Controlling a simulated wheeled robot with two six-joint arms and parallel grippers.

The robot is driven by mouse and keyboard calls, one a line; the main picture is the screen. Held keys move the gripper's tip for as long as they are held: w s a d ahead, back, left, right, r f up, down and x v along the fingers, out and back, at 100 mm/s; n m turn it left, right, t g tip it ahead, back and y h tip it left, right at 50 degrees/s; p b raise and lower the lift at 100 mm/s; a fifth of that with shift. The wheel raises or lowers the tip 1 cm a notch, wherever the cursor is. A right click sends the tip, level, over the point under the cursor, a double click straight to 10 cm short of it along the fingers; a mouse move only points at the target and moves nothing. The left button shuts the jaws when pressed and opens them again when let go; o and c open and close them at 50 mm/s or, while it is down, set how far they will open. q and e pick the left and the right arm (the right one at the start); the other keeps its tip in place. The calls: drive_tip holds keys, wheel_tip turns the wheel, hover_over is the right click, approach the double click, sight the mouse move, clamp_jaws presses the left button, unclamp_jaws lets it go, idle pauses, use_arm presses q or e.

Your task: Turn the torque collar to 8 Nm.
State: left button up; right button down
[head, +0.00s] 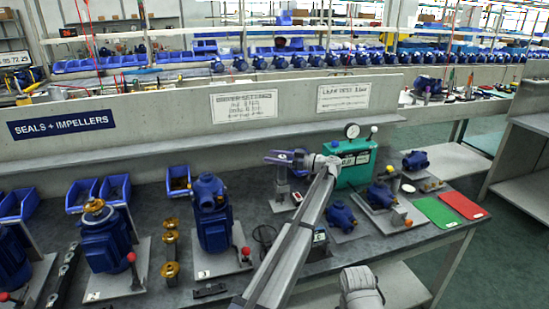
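My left gripper (284,157) is above the rear part of the bench, pointing left, at the top of a small grey post stand (283,190). Whether its fingers touch anything on the stand, and how far apart they are, is too small to tell. I cannot clearly make out the torque collar; it may be hidden by the gripper. A sign headed driver settings (244,106) hangs on the wall behind; its smaller lines are not readable. My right gripper is not in view.
Blue pumps (212,215) on grey plates fill the left of the bench. A green box with a gauge (356,165) stands right of my gripper. A green mat (437,212) and a red mat (464,204) lie at the right end. Blue bins (115,189) line the back.

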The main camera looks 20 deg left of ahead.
use_arm(q)
drive_tip(key=d, duration=0.7)
drive_tip(key=shift+s+d, duration=0.2)
drive_tip(key=shift+d, duration=0.2)
